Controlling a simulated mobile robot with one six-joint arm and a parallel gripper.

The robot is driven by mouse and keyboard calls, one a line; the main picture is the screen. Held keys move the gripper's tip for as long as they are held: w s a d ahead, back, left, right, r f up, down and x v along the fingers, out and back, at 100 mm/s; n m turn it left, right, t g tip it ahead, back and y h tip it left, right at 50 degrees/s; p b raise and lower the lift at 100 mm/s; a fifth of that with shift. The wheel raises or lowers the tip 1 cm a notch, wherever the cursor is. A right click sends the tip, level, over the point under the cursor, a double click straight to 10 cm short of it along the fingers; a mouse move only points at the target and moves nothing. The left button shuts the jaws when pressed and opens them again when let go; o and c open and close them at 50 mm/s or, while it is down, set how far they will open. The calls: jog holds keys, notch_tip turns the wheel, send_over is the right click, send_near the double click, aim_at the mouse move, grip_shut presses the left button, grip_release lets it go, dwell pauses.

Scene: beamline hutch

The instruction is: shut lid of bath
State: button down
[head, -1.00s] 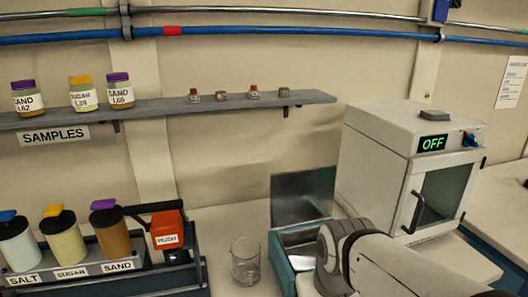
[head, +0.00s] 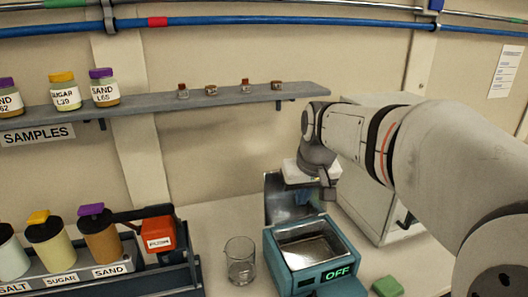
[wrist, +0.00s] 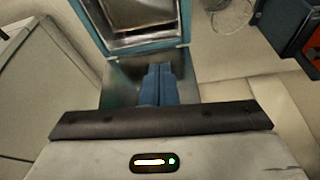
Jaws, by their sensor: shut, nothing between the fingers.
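The bath (head: 325,271) is a teal box with a metal basin and a display reading OFF. Its metal lid (head: 275,204) stands raised at the bath's back edge. My gripper (head: 306,197) is at the lid, its blue fingers pointing down and partly covering it. In the wrist view, the shut, empty fingers (wrist: 158,84) overlap the lid plate (wrist: 122,78), with the open basin (wrist: 138,12) beyond them. I cannot tell whether the fingers touch the lid.
A glass beaker (head: 240,260) stands left of the bath. A rack of jars (head: 100,276) with a red box (head: 158,234) is farther left. A white oven (head: 372,205) stands right, partly behind my arm. A green block (head: 388,286) lies front right. A shelf (head: 200,101) runs above.

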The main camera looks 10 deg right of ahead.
jog(key=w+r+n+t+p, duration=0.1)
jog(key=w+r, duration=0.3)
jog(key=w, duration=0.4)
jog(key=w+r+p, duration=0.1)
jog(key=w+r, duration=0.4)
jog(key=w, duration=0.3)
notch_tip(320, 180, down, 10)
jog(key=w+p, duration=0.1)
jog(key=shift+d+r+y, duration=0.15)
jog(key=shift+d+y, duration=0.1)
jog(key=shift+y, duration=0.15)
